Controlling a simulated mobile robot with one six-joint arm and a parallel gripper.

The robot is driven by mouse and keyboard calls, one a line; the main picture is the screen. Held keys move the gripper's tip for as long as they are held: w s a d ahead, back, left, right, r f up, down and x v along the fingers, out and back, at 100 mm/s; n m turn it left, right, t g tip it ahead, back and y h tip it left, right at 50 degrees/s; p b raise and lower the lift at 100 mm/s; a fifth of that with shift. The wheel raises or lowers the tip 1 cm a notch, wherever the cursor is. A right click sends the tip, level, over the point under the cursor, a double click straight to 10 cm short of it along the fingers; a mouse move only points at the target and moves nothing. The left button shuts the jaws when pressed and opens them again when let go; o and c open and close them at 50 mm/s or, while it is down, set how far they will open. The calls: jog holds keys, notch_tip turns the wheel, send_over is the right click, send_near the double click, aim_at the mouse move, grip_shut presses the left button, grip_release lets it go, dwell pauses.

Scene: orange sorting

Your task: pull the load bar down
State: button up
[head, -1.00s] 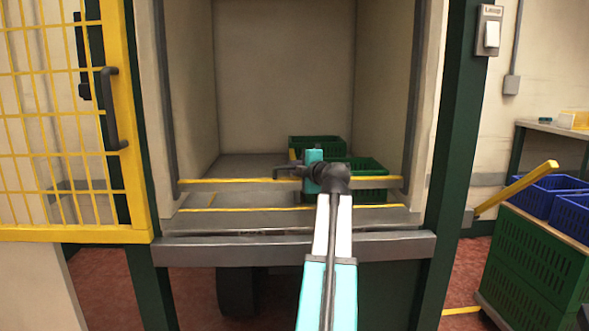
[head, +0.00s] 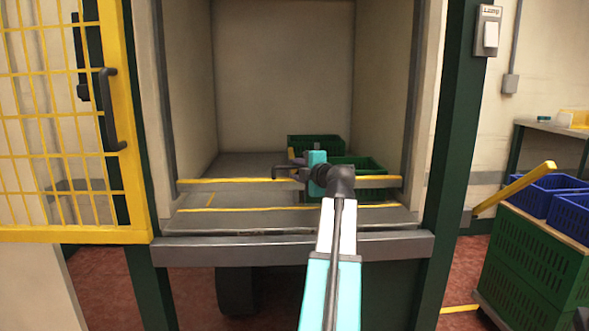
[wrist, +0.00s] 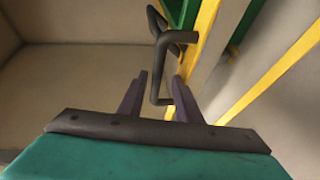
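The load bar (head: 230,182) runs across the lower front of the open bay, a grey bar with a yellow edge; it looks level. In the wrist view the bar (wrist: 204,45) slants up on the right, with a dark bent handle (wrist: 158,70) on it. My gripper (wrist: 159,78) has its two purple fingers apart, one on each side of the handle's near end; I see no firm closing on it. In the head view my gripper (head: 290,168) is at the middle of the bar, its fingers partly hidden by the wrist.
Green crates (head: 318,146) stand in the bay behind the bar. A yellow mesh door (head: 122,190) stands open at left. A dark green post (head: 462,130) with a switch (head: 491,34) borders the bay at right. Blue crates (head: 545,195) sit on green ones farther right.

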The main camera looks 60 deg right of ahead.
jog(key=p+v, duration=0.2)
jog(key=v, duration=0.9)
jog(key=shift+p, duration=0.3)
jog(key=shift+s, duration=0.1)
